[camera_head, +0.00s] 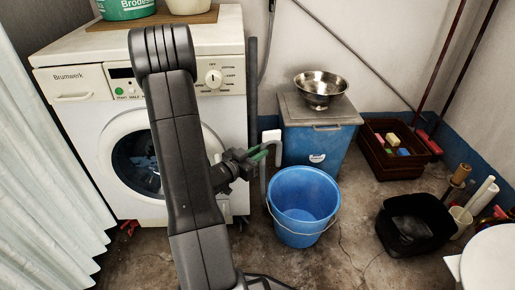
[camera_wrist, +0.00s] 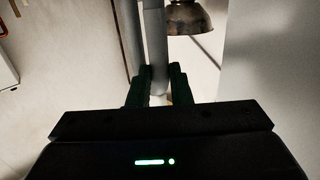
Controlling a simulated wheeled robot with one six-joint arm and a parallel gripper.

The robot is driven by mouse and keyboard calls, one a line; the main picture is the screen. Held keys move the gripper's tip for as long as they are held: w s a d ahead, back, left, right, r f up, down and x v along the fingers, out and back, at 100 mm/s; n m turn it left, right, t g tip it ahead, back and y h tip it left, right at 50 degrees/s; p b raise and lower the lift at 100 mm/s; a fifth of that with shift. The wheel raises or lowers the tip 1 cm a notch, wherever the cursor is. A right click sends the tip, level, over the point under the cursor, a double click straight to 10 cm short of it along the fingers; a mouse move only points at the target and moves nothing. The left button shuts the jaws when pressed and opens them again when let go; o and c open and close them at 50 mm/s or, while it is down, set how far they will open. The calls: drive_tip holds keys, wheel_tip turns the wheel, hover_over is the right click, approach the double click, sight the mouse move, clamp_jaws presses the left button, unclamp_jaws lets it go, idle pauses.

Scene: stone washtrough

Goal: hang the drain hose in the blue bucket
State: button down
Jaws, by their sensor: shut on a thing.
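The blue bucket (camera_head: 293,232) stands upright on the floor, right of the washing machine, with its wire handle down at the front. It looks empty. My gripper (camera_head: 263,152) is above and left of its rim. In the wrist view my gripper (camera_wrist: 158,88) has its green fingers on both sides of the grey drain hose (camera_wrist: 155,48) and is shut on it. In the head view the drain hose (camera_head: 263,182) drops from the gripper along the bucket's left side. I cannot tell where its free end lies.
The washing machine (camera_head: 72,128) stands left, partly behind my arm. A lidded blue bin (camera_head: 312,150) with a steel bowl (camera_head: 320,88) is behind the bucket. A black tub (camera_head: 408,228) and a brown crate (camera_head: 385,165) are right. Floor between bucket and tub is clear.

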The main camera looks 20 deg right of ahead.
wheel_tip(320, 180, down, 26)
drive_tip(key=shift+f, duration=0.25)
idle(2.7)
drive_tip(key=c, duration=1.2)
unclamp_jaws()
drive_tip(key=shift+c, duration=0.2)
drive_tip(key=f+p+v, duration=0.1)
drive_tip(key=p+v, duration=0.3)
drive_tip(key=v, duration=0.9)
drive_tip(key=shift+s+a+r, duration=0.2)
drive_tip(key=shift+a+r, duration=0.15)
drive_tip(key=shift+r, duration=0.15)
